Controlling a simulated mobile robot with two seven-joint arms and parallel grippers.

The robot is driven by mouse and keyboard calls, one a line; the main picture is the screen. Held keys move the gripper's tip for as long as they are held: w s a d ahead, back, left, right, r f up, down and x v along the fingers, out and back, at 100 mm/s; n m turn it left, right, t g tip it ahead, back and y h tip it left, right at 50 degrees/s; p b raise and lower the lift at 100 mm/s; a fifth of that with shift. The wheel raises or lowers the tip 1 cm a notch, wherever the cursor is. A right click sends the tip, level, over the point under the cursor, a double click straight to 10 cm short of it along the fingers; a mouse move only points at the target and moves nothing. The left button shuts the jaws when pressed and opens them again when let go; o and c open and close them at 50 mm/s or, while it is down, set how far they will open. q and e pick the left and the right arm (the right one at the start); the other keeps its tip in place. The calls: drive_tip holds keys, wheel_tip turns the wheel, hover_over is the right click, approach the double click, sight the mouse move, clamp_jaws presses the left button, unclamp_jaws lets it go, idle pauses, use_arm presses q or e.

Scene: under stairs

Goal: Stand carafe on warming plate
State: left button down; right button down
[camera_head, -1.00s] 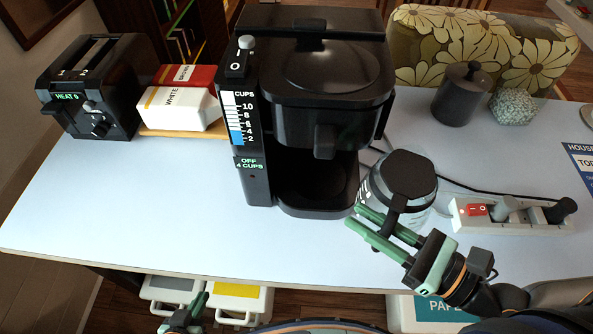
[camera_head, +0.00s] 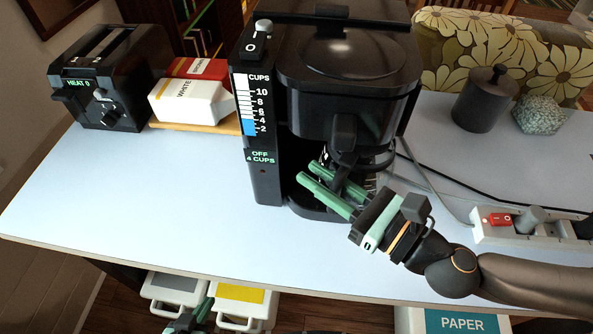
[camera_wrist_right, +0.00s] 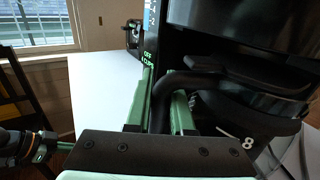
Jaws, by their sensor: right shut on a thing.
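The carafe (camera_head: 370,181), clear glass with a black lid and handle, is partly inside the coffee maker's open bay, below the brew basket. My right gripper (camera_head: 310,172) is shut on its black handle; in the right wrist view the handle (camera_wrist_right: 163,103) passes between the green fingers, with the carafe (camera_wrist_right: 245,122) to the right. The black coffee maker (camera_head: 262,178) stands on the table, its display reading OFF, 4 CUPS. The warming plate is mostly hidden by gripper and carafe, so contact cannot be told. My left gripper (camera_head: 203,314) is low, at the table's front; its jaws are unclear.
A power strip (camera_head: 500,229) with a red switch and cables lies right of the coffee maker. A dark canister (camera_head: 482,102) stands behind. The front left table is clear.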

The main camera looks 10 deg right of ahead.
sight(280, 159)
drive_tip(key=x, duration=0.4)
drive_tip(key=shift+w+a+r+p, duration=0.2)
drive_tip(key=shift+w+r+p, duration=0.05)
drive_tip(key=shift+p, duration=0.1)
drive_tip(key=shift+a+f+b, duration=0.1)
drive_tip(key=shift+f+b, duration=0.35)
drive_tip(key=shift+f, duration=0.6)
drive_tip(key=c, duration=0.8)
unclamp_jaws()
